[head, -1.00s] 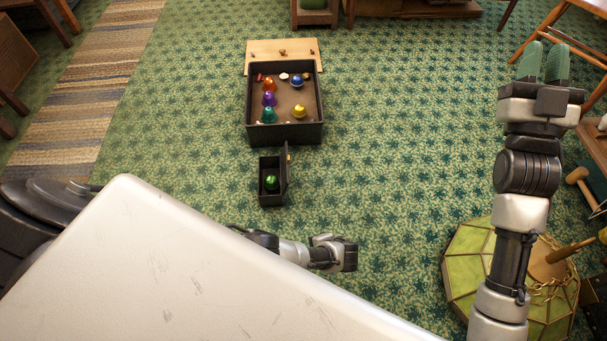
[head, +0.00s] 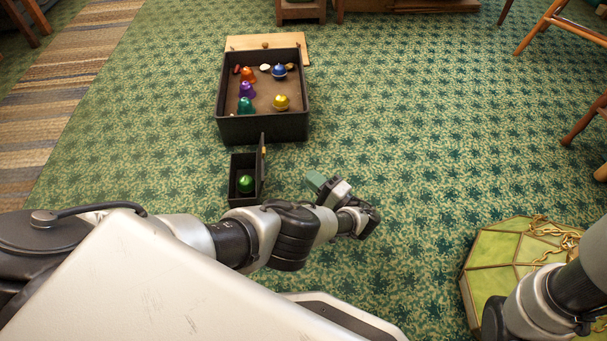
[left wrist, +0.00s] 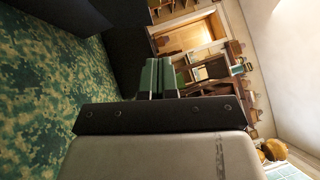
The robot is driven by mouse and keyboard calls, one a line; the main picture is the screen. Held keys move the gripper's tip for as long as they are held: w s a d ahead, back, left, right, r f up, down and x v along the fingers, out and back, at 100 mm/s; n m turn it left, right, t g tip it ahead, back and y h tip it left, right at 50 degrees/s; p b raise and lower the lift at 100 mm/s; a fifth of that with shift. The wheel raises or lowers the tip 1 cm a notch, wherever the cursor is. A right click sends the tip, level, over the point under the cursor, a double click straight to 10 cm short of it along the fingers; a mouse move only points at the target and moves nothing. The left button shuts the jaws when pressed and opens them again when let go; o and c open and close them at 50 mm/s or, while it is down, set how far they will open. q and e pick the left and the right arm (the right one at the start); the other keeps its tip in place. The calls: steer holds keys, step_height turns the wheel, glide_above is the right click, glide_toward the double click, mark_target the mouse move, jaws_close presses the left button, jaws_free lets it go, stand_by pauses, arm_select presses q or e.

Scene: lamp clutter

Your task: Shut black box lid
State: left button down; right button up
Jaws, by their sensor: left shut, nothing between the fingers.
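The small black box (head: 234,196) stands on the green carpet with a shiny green bell-like object (head: 246,183) inside. Its black lid (head: 262,170) stands open, about upright, along the box's right side, with a small gold-coloured piece near its top. My left gripper (head: 316,182) is to the right of the lid, apart from it, with green fingertips pointing up-left. The left wrist view shows its two green fingers (left wrist: 158,77) together with nothing between them. Dark panels fill the top left there; I cannot tell which box they belong to. My right gripper is out of view.
A larger dark box (head: 265,130) behind holds several coloured bells; its wooden lid (head: 236,43) lies open at the back. A green glass lamp shade (head: 500,250) with a chain lies at lower right. Carpet between is clear. Wooden chair legs (head: 560,35) stand at upper right.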

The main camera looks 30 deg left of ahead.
mark_target(261, 162)
arm_select(q)
steer(key=a+r+p, duration=0.2)
steer(key=a+p, duration=0.1)
steer(key=a, duration=0.8)
steer(key=shift+r, duration=0.25)
steer(key=shift+a, duration=0.1)
